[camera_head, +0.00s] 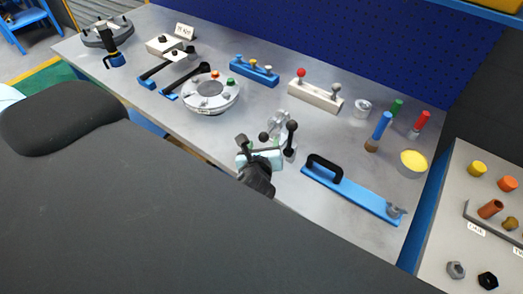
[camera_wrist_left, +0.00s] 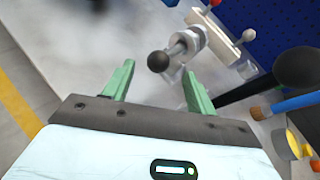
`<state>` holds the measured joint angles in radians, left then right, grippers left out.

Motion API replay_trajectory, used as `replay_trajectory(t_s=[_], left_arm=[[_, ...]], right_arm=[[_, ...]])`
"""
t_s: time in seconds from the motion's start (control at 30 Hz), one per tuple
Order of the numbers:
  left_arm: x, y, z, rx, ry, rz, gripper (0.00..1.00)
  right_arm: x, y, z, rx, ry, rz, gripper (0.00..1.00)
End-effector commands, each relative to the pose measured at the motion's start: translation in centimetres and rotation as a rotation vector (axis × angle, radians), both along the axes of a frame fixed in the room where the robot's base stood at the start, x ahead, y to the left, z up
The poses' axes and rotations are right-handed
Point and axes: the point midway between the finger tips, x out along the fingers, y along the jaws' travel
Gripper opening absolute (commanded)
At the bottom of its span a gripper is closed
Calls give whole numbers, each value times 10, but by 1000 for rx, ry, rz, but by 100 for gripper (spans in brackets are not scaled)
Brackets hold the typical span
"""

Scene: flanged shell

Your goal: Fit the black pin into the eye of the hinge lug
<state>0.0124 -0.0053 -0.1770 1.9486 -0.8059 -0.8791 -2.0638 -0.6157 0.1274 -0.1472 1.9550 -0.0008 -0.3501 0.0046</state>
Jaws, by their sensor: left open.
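A grey metal hinge lug (camera_head: 279,121) stands on the grey bench near the middle of the head view; it also shows in the left wrist view (camera_wrist_left: 190,42). A black ball (camera_head: 263,136) on a metal shaft sits at its near side, also in the left wrist view (camera_wrist_left: 158,61). I cannot tell if the shaft is in the eye. A second black ball on a black stem (camera_head: 291,127) stands to its right. My right gripper is not in view.
A blue bar with a black handle (camera_head: 350,191) lies to the right. A round flanged part (camera_head: 211,95) stands to the left. A white block with a red knob (camera_head: 315,96) is behind.

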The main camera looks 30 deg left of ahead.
Motion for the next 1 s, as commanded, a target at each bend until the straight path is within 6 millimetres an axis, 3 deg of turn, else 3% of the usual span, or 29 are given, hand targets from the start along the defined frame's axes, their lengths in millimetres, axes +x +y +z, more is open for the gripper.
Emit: replay_trajectory(t_s=[0.23, 0.63, 1.0], left_arm=[[24, 11, -11, 0, 0, 0, 57], [29, 14, -13, -2, 0, 1, 57], [29, 14, -13, -2, 0, 1, 10]], right_arm=[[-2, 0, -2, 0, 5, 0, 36], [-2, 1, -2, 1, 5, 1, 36], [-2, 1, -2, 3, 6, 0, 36]])
